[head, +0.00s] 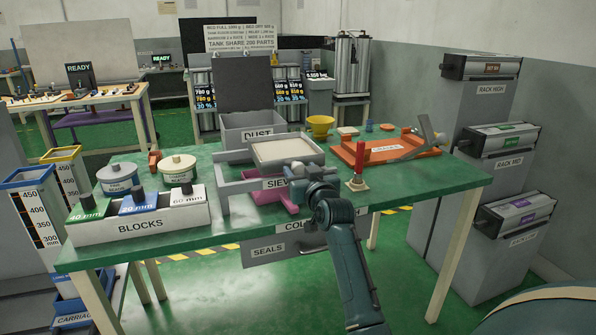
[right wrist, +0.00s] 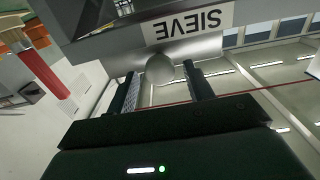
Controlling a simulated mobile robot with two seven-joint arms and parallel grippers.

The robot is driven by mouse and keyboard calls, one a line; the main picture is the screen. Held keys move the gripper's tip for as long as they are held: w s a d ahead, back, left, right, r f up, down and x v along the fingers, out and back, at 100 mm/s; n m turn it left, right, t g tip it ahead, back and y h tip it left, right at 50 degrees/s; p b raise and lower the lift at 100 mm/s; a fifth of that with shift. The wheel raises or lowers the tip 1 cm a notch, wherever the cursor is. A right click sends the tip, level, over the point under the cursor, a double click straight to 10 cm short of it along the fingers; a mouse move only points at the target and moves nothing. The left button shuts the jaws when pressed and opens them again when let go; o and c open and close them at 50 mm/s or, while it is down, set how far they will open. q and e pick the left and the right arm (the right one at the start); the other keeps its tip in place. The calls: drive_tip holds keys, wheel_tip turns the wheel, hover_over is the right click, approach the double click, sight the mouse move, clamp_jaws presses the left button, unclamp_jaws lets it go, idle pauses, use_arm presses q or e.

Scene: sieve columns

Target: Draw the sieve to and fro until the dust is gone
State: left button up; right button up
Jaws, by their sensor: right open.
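Whether the fingers touch the knob I cannot tell. My left gripper is not in view.
The BLOCKS box (head: 140,226) stands at the table's left front. A red-handled tool (head: 358,170) stands close to the right of my wrist. An orange tray (head: 390,148) and a yellow bowl (head: 320,125) lie farther back. The green table (head: 430,182) is clear at the right.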

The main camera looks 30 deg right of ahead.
drive_tip(key=shift+x, duration=1.35)
clamp_jaws()
